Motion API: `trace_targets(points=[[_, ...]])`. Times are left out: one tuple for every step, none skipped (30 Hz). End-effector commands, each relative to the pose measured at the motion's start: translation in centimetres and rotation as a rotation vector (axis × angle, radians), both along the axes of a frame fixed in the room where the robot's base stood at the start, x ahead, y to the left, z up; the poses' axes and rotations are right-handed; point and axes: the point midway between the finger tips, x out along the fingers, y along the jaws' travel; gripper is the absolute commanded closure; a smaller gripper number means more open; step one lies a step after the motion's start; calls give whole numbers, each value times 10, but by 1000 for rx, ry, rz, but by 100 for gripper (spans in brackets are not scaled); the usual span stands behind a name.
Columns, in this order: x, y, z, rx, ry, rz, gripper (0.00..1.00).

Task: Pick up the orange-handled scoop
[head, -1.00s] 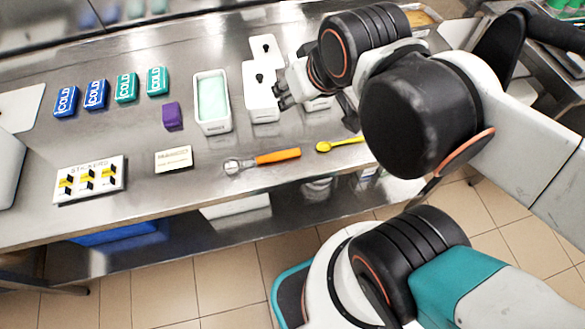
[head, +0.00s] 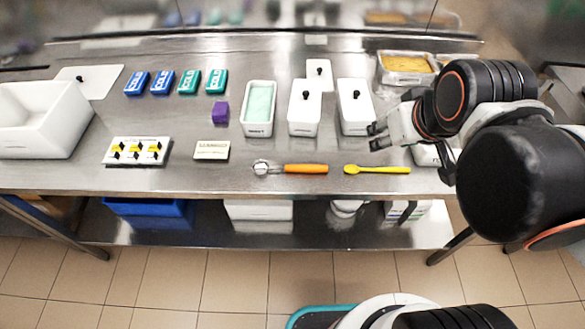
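The orange-handled scoop (head: 305,169) lies flat near the front edge of the steel table. Its metal head points left and its handle points right. My gripper (head: 374,137) is above the table to the upper right of the scoop, apart from it. Its two dark fingertips point left with a gap between them, and nothing shows in the gap. Nothing covers the scoop.
A yellow spoon (head: 377,169) lies right of the scoop. Behind are lidded white tubs (head: 304,110), an open tub with pale green contents (head: 259,115), and a purple block (head: 220,112). A small sign (head: 211,150) stands left. The table's front edge (head: 230,191) is close to the scoop.

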Motion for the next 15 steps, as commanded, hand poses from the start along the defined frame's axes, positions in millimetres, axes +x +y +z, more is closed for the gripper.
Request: trace_targets(points=[[4, 2, 1, -12, 11, 23, 58], [7, 3, 2, -19, 17, 38, 58], [10, 5, 2, -30, 27, 61, 58], [12, 6, 2, -39, 37, 78, 58], [15, 7, 2, -48, 45, 97, 58], [19, 9, 3, -61, 56, 124, 58], [21, 11, 2, -71, 67, 145, 58], [25, 13, 2, -82, 77, 170, 58], [30, 15, 2, -99, 93, 205, 58], [35, 18, 2, -112, 106, 236, 58], [40, 20, 1, -126, 120, 270, 58], [47, 24, 0, -146, 141, 318, 58], [52, 27, -2, -160, 156, 356, 58], [57, 30, -3, -175, 172, 394, 58], [64, 35, -5, -194, 193, 448, 58]])
